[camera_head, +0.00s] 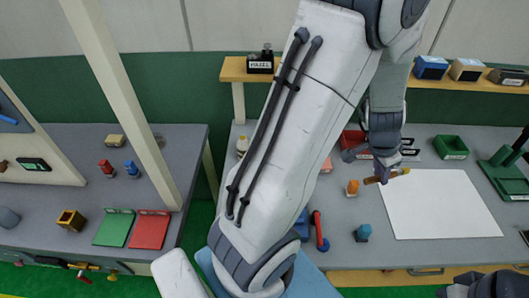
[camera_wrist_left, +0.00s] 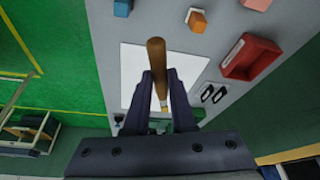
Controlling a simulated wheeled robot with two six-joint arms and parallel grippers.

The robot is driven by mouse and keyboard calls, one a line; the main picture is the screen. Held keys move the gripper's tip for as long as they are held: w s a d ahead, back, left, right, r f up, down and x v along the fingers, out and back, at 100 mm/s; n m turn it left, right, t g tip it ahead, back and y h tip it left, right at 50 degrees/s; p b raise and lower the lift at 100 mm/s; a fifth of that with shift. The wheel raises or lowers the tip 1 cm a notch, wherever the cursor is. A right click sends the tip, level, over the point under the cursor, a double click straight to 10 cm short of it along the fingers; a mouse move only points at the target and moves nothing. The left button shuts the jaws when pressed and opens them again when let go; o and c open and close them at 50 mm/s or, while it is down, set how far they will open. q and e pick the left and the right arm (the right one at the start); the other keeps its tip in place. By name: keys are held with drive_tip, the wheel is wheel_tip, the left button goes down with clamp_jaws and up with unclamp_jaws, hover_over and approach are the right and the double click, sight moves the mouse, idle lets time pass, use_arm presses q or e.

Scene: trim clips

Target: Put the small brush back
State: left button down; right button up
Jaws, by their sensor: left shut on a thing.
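The small brush (camera_wrist_left: 156,58) has a brown wooden handle and a paler, yellowish end. My left gripper (camera_wrist_left: 160,82) is shut on it, with the handle sticking out past the fingertips in the left wrist view. In the head view the left gripper (camera_head: 384,172) holds the brush (camera_head: 371,180) near the left edge of a white sheet (camera_head: 440,205) on the grey bench. The brush lies roughly sideways there. It looks raised above the bench, but its height is hard to tell. My right gripper does not show clearly.
A red bin (camera_wrist_left: 250,58) and a green bin (camera_head: 451,147) stand at the back of the bench. An orange block (camera_head: 352,188) and a blue block (camera_head: 363,232) stand left of the sheet. A green stand (camera_head: 506,172) is at the right. A shelf (camera_head: 450,82) runs behind.

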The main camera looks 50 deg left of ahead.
use_arm(q)
drive_tip(key=s+a+f+m+g+y+b, duration=0.4)
drive_tip(key=a+f+m+g+y+b, duration=0.4)
drive_tip(key=a, duration=0.6)
drive_tip(key=w+a+r+m+y+b, duration=0.1)
drive_tip(key=a+r+y+b, duration=0.15)
drive_tip(key=a, duration=0.75)
drive_tip(key=a+r+m+y+b, duration=0.1)
drive_tip(key=a+r+y, duration=0.25)
drive_tip(key=a, duration=0.65)
drive_tip(key=shift+g, duration=0.4)
wheel_tip(320, 180, down, 10)
drive_tip(key=shift+w+f+p, duration=0.1)
drive_tip(key=shift+p, duration=0.7)
drive_tip(key=c, duration=0.8)
unclamp_jaws()
drive_tip(key=shift+o, duration=0.2)
drive_tip(key=shift+w+d, duration=0.1)
